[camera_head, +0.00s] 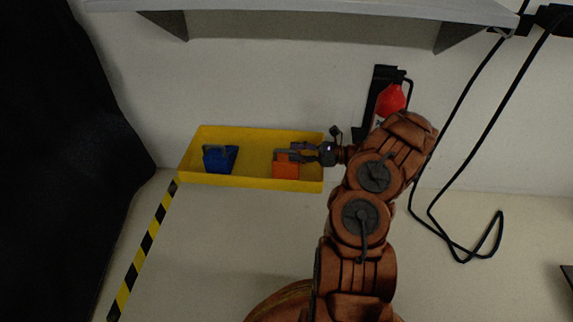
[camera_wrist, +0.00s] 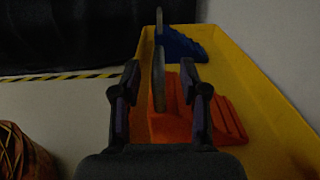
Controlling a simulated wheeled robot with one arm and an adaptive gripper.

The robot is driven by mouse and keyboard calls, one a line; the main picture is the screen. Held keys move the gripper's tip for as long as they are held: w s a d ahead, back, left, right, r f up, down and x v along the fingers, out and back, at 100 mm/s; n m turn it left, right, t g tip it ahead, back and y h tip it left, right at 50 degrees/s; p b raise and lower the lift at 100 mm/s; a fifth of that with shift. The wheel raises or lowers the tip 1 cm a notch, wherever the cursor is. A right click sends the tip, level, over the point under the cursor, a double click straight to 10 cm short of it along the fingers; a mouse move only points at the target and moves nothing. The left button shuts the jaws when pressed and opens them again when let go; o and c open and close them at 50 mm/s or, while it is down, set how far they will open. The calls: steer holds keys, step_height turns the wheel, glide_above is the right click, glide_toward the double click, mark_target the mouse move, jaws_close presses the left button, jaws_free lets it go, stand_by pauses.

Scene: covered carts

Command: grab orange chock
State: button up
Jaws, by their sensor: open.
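The orange chock (camera_head: 286,167) sits in the right part of a yellow tray (camera_head: 228,181). My gripper (camera_head: 290,153) reaches in from the right, over the chock. In the wrist view my gripper (camera_wrist: 160,82) is open, with its fingers apart. The orange chock (camera_wrist: 172,122) shows between and below the fingers, its stepped side to the right. A grey upright plate (camera_wrist: 158,82) shows at the chock. I cannot tell whether the fingers touch it. A blue chock (camera_head: 219,158) sits in the tray's left part, and also shows farther off in the wrist view (camera_wrist: 181,45).
A shelf (camera_head: 310,14) overhangs the tray. A red object on a black holder (camera_head: 390,98) is on the wall behind my arm. Black cables (camera_head: 465,250) hang at the right. Yellow-black tape (camera_head: 145,247) marks the left; the surface in front of the tray is clear.

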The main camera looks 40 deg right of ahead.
mark_target(287, 152)
steer(key=shift+b+x, duration=0.8)
steer(key=shift+x, duration=1.1)
steer(key=shift+s, duration=0.1)
jaws_close()
